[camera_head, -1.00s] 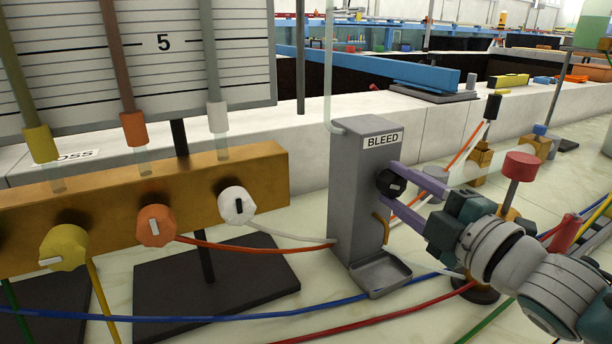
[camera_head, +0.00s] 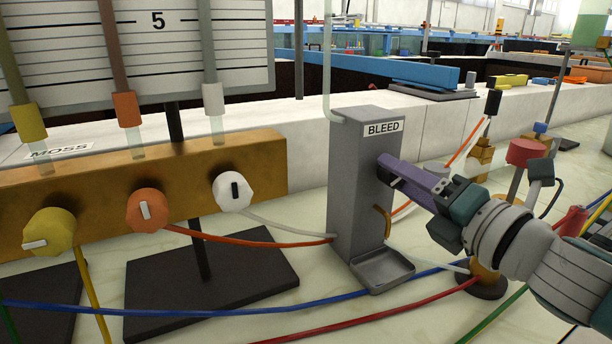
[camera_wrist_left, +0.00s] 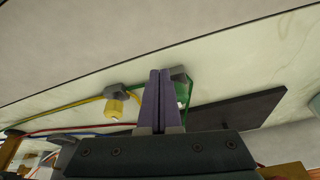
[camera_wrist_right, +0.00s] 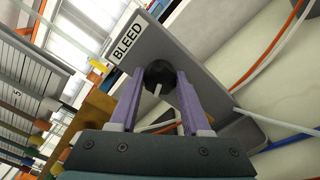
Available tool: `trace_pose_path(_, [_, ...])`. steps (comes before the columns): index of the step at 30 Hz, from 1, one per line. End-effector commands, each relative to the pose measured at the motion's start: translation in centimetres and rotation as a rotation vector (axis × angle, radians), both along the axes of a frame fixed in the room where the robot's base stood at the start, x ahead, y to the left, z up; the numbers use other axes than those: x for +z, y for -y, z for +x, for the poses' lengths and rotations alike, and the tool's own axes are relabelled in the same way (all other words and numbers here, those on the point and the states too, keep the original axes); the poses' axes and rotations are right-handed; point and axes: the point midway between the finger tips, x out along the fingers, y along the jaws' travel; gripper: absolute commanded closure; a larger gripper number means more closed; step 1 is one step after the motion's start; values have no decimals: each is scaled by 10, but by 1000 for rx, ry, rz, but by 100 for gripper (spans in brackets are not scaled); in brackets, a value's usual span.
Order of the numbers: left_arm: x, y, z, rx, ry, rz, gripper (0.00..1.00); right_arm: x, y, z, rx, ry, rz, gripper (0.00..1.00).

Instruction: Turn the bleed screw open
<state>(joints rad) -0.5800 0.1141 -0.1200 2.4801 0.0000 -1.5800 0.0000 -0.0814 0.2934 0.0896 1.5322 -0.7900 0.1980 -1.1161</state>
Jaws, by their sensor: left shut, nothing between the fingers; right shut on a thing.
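The bleed screw is a black round knob with a pale pointer line, seen between my right fingers in the right wrist view (camera_wrist_right: 158,74). It sits on the side of a grey block (camera_head: 352,190) labelled BLEED. My right gripper (camera_head: 387,168) is shut on the knob, its purple fingers on either side. In the head view the fingers hide most of the knob. My left gripper (camera_wrist_left: 161,76) is shut and empty, and shows only in the left wrist view.
A small grey tray (camera_head: 381,285) and a brass spout (camera_head: 381,222) are below the knob. A brass bar (camera_head: 100,190) with white, orange and yellow knobs stands to the left. Coloured tubes cross the bench in front. A red-topped fitting (camera_head: 526,153) stands behind my right arm.

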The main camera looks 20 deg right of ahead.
Motion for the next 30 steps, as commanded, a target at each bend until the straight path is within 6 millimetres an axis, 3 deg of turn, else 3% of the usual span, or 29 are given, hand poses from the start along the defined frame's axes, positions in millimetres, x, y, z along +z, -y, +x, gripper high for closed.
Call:
trace_pose_path(9, [-5, 0, 0, 0, 0, 0, 100, 0, 0, 0, 0, 7, -96, 100])
trace_pose_path(23, [-5, -2, 0, -6, 0, 8, 100, 0, 0, 0, 1, 9, -111, 100])
trace_pose_path(24, [-5, -2, 0, -5, 0, 9, 100, 0, 0, 0, 1, 9, -111, 52])
trace_pose_path(30, [-5, -3, 0, -6, -1, 10, 100, 0, 0, 0, 1, 8, -110, 29])
